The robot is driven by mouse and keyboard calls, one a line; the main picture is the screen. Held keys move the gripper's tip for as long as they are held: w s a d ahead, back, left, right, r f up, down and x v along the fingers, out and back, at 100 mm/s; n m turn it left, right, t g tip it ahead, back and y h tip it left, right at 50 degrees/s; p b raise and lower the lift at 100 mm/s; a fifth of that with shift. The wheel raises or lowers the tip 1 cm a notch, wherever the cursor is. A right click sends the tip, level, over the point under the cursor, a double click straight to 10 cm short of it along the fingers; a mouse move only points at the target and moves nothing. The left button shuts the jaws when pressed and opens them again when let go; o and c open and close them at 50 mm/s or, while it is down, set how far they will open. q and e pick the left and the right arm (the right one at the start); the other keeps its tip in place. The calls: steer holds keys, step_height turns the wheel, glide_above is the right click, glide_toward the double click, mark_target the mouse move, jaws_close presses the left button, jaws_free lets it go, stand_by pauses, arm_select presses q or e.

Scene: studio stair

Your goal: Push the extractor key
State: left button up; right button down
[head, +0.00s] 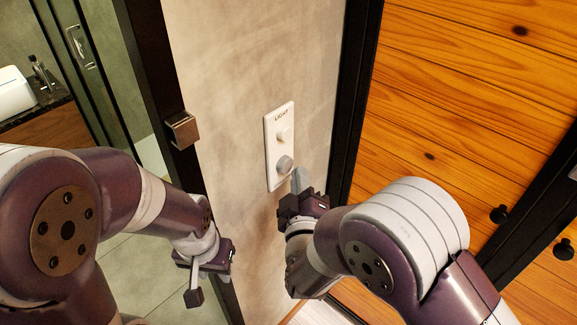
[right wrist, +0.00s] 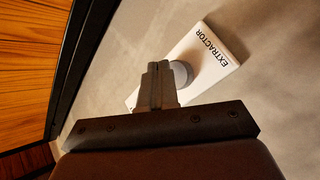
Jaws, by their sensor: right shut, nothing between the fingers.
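A white wall panel (head: 270,146) is fixed to the plaster wall. In the head view it reads LIGHT at the top, above a small pale switch (head: 283,135) and a round grey key (head: 284,164). The right wrist view shows the panel (right wrist: 205,42) with the word EXTRACTOR at the end beside the round key (right wrist: 184,74). My right gripper (head: 299,177) is shut and empty at the panel's lower end. In the wrist view its fingertips (right wrist: 157,68) are right beside the key and partly cover it; contact cannot be told. My left gripper (head: 194,285) hangs low at the left, away from the panel.
A dark door frame (head: 352,85) and wood-plank wall (head: 465,80) stand close to the panel's right. On the left are a dark post with a metal latch (head: 182,130), a glass door with a handle (head: 80,47), and a counter (head: 38,108). Bare wall surrounds the panel.

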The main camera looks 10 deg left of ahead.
steer(key=shift+w+a, duration=0.15)
steer(key=shift+a, duration=0.05)
steer(key=shift+w+a, duration=0.3)
steer(key=shift+a, duration=0.15)
stand_by(0.8)
steer(key=shift+s+d, duration=0.6)
steer(key=shift+d, duration=0.25)
steer(key=shift+s+d+p, duration=0.3)
steer(key=shift+s+d, duration=0.6)
steer(key=shift+d, duration=0.3)
steer(key=shift+s+d+p, duration=0.3)
steer(key=shift+s+d, duration=0.55)
steer(key=shift+d, duration=0.35)
